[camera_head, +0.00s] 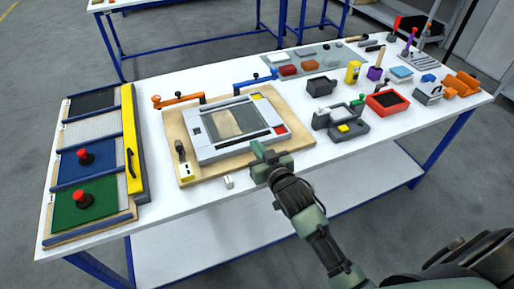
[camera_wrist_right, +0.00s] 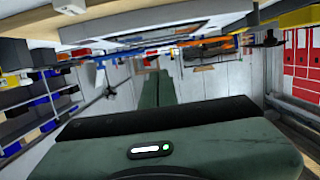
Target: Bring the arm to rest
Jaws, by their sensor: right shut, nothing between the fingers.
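My right gripper (camera_head: 258,153) is over the front edge of the white table, by the front right corner of a wooden board. It is shut, with nothing held. In the right wrist view its fingers (camera_wrist_right: 159,90) lie together, pointing away from the wrist. My right arm comes in from the lower right of the head view. My left gripper does not show.
The wooden board (camera_head: 186,146) bears a grey frame (camera_head: 203,150) with orange and blue clamps. A panel set with a yellow bar (camera_head: 133,145) stands left. A red tray (camera_head: 402,107) and several small parts lie right. A small white block (camera_head: 228,182) sits near the front edge.

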